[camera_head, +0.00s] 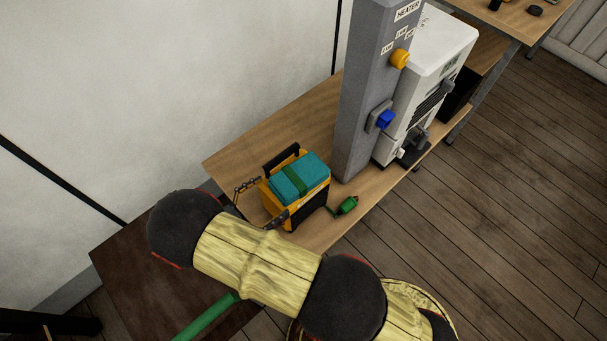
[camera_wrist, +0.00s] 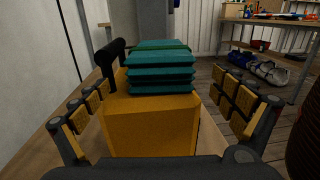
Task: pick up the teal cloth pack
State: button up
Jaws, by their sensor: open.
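The teal cloth pack (camera_head: 300,178) is a folded, layered bundle with a green band across it. It rests on top of a yellow and black box (camera_head: 312,210) on the wooden bench. In the wrist view the pack (camera_wrist: 160,75) shows straight ahead, above the yellow front of the box (camera_wrist: 150,128). My gripper (camera_wrist: 161,79) is open, with its padded fingers spread to the left and right of the box and pack. No finger appears to touch the pack. In the head view my arm hides most of the gripper.
A black handle (camera_head: 281,157) rises beside the pack on its wall side. A grey heater column (camera_head: 362,100) and a white machine (camera_head: 432,50) stand behind on the bench (camera_head: 235,160). A small green object (camera_head: 347,205) is right of the box. The wall is close on the left.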

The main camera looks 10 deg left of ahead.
aim_at(299, 177)
jog(key=b+x, duration=0.2)
jog(key=x, duration=0.8)
jog(key=shift+b, duration=0.4)
jog(key=shift+c, duration=0.6)
jog(key=c, duration=1)
jog(key=shift+c, duration=0.4)
jog(key=shift+r+p, duration=0.35)
jog(key=shift+p, duration=0.15)
